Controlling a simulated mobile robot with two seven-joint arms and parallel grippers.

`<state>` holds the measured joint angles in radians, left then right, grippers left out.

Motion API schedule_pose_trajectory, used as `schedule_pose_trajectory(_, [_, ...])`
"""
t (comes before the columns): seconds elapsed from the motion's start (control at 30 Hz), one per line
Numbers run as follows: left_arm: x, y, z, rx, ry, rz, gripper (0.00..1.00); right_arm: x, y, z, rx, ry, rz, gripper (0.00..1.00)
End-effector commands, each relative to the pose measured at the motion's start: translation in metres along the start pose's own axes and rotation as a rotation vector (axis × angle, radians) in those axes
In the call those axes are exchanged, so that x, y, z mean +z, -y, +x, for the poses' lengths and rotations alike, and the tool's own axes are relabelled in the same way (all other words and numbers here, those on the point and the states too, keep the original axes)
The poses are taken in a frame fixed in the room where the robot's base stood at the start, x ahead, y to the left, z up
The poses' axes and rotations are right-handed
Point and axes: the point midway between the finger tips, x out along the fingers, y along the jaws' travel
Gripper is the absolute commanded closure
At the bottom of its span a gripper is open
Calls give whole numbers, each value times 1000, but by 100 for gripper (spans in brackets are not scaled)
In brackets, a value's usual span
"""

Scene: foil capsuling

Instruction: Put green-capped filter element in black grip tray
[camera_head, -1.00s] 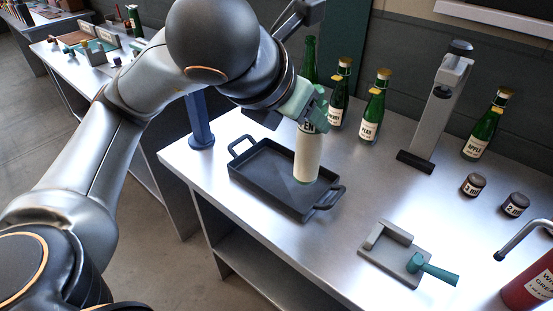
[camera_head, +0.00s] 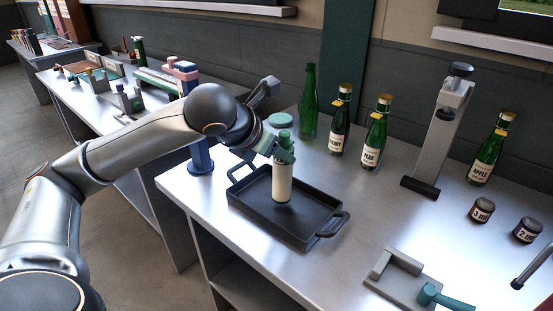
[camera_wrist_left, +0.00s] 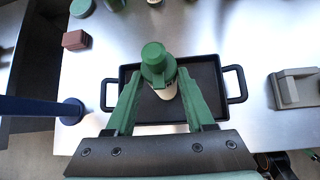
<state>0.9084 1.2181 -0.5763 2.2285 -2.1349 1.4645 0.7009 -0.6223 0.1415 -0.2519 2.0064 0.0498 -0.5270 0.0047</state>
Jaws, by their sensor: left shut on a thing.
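The filter element (camera_head: 282,184) is a cream cylinder with a green cap (camera_head: 284,137). My left gripper (camera_head: 277,152) is shut on it near its top and holds it upright over the black grip tray (camera_head: 318,232). In the left wrist view the green cap (camera_wrist_left: 154,56) shows between the two green fingers (camera_wrist_left: 155,95), with the tray (camera_wrist_left: 208,70) behind it. I cannot tell whether the element's lower end touches the tray floor. The tray has a raised rim and a loop handle at each end. My right gripper is not in view.
Green bottles (camera_head: 375,136) stand behind the tray, and a grey press stand (camera_head: 440,130) is to their right. A blue post (camera_head: 200,158) stands left of the tray. Small dark jars (camera_head: 482,209) sit at the right.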

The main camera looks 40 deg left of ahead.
Motion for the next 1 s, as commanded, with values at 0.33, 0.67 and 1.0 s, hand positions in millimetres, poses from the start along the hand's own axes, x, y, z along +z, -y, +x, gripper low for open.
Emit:
schedule_pose_trajectory(0.33, [-10, 2, 10, 0, 3, -1, 100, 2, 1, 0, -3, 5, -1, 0])
schedule_pose_trajectory(0.67, [-13, 2, 12, 0, 0, -1, 29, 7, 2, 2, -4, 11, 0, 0])
schedule_pose_trajectory(1.0, [-12, 2, 12, 0, 1, -1, 16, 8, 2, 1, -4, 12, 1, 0])
